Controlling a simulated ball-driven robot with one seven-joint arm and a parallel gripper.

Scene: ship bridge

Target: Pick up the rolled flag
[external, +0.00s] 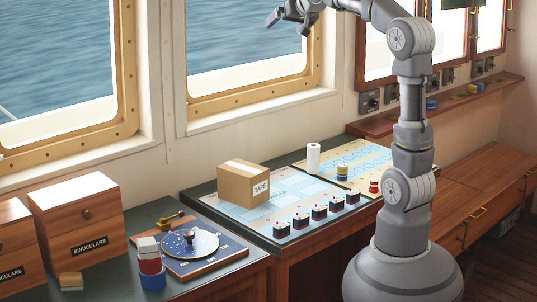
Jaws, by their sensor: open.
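My gripper (287,20) is at the top of the external view, high in front of the window and well above the counters. It is open, with nothing visible between its fingers. I cannot tell for sure which thing is the rolled flag. A white upright roll (313,159) stands at the back of the right-hand chart area. A red, white and blue bundle or stack (150,264) stands on the left counter, beside a round dial instrument (190,243). Neither touches my gripper.
A cardboard box marked TAPE (243,184) and several small dark blocks (319,212) sit on the chart (228,208). Small colored spools (342,172) are near the white roll. Wooden binocular boxes (80,222) stand at left. A shelf (385,124) runs under the right window.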

